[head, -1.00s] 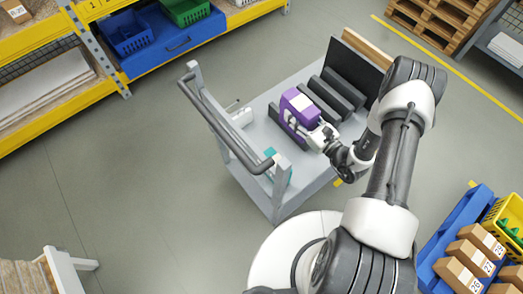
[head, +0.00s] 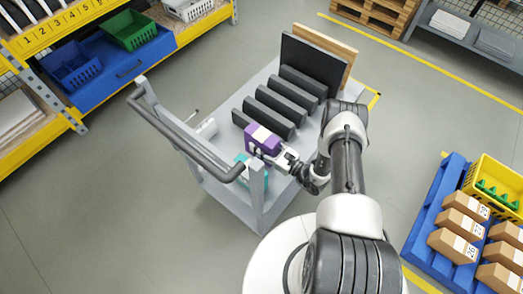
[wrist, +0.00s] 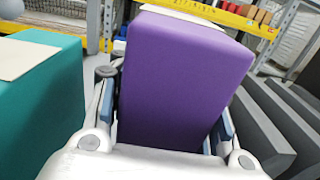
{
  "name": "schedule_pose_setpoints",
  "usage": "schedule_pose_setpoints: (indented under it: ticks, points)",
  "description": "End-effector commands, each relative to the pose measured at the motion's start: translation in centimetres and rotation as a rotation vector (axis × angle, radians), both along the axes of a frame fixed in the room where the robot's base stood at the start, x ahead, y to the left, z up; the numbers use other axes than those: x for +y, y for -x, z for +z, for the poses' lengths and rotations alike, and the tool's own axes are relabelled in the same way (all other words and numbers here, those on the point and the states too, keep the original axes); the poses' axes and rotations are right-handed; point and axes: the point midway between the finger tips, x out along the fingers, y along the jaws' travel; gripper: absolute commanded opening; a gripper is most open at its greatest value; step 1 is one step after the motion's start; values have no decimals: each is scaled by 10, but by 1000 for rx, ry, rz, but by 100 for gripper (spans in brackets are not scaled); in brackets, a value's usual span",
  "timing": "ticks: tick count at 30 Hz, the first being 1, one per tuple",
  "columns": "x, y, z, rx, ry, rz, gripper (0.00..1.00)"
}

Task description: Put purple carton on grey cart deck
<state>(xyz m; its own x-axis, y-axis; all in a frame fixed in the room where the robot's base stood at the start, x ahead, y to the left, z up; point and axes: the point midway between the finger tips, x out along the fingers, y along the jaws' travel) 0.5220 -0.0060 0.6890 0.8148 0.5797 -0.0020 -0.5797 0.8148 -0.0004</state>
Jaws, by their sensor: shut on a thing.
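The purple carton (head: 262,139), with a pale label on top, is between the fingers of my gripper (head: 283,158), which is shut on it. In the wrist view the carton (wrist: 185,80) fills the middle and stands roughly upright between the fingers. It appears over the near part of the grey cart deck (head: 257,84), close to the handle's near post. Whether its base touches the deck is hidden. A teal box (wrist: 40,100) is just left of it in the wrist view, with a gap between; it also shows beside the post in the head view (head: 243,162).
Several dark slats (head: 268,113) stand in a row on the deck, with a tall dark panel (head: 305,64) behind. The grey handle (head: 180,130) borders the left side. A blue pallet (head: 425,225) with cartons is at right.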

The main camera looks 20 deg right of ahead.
Motion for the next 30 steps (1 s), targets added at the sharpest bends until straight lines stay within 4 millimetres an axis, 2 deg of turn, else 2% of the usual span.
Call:
schedule_pose_setpoints:
  ticks: [7, 19, 20, 28, 30]
  points:
    - [0, 1, -38, 0, 0, 0, 12]
    - [0, 1, -42, 1, -1, 0, 12]
    - [0, 1, -42, 2, 0, 0, 47]
    - [0, 1, -41, 2, 0, 0, 65]
    - [0, 1, -41, 2, 0, 0, 66]
